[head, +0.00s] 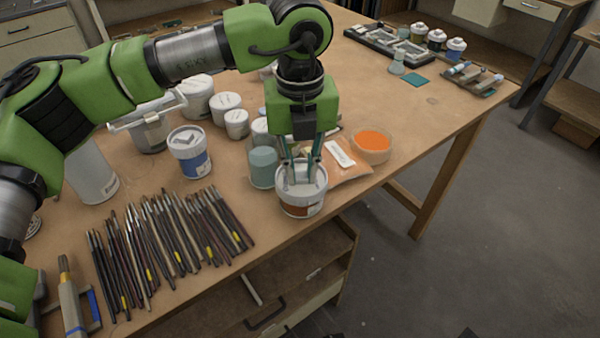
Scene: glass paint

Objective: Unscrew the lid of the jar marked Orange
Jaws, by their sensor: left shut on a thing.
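A white jar with an orange-brown label band (300,208) stands upright near the front edge of the table. The writing on its label is too small to read. My left gripper (302,178) points straight down at the top of this jar, with its fingers shut on the pale lid (286,188). The fingers hide part of the lid, and I cannot tell whether it has turned. My right gripper is not in view.
A blue-labelled jar (190,157) and a grey-green jar (263,167) stand left of the gripper. An orange packet (350,170) and a bowl of orange powder (372,143) lie close right. Several brushes (165,240) cover the front left.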

